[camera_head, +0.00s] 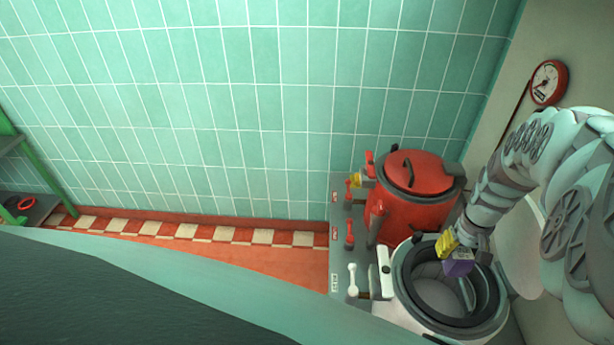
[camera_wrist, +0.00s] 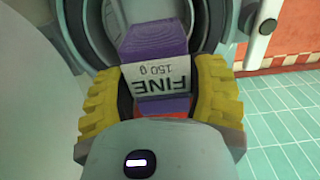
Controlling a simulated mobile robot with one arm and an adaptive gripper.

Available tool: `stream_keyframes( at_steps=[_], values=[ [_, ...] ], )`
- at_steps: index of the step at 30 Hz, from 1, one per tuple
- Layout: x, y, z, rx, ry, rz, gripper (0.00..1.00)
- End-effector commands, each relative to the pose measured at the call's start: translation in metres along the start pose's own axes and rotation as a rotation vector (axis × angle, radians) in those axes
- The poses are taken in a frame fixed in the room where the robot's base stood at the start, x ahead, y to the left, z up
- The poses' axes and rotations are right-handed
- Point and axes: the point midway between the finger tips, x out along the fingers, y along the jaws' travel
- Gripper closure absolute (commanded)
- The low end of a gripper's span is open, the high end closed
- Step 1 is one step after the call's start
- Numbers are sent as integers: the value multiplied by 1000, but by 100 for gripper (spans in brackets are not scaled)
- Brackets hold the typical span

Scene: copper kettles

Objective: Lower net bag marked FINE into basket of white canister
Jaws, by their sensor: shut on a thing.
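The net bag (camera_wrist: 156,76) is purple with a white label reading FINE 150 g in the wrist view. My gripper (camera_wrist: 155,92) is shut on it, with yellow finger pads on both sides. In the head view the purple bag (camera_head: 458,265) hangs from my gripper (camera_head: 457,252) over the far right part of the open mouth of the white canister (camera_head: 410,314). The canister has a dark rim, and a grey interior, likely the basket (camera_head: 437,290), shows inside. Whether the bag is below the rim I cannot tell.
A red canister (camera_head: 418,172) with a closed lid stands just behind the white one. A grey panel (camera_head: 340,240) with red and white levers is to their left. A round gauge (camera_head: 549,82) is on the right wall. A green shelf (camera_head: 35,180) stands far left.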

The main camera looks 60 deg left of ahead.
Motion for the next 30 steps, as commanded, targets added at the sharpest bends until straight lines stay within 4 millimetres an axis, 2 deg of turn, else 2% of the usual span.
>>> stream_keyframes(
  at_steps=[30],
  values=[
    [115,1,0,1,0,1,83]
  ],
)
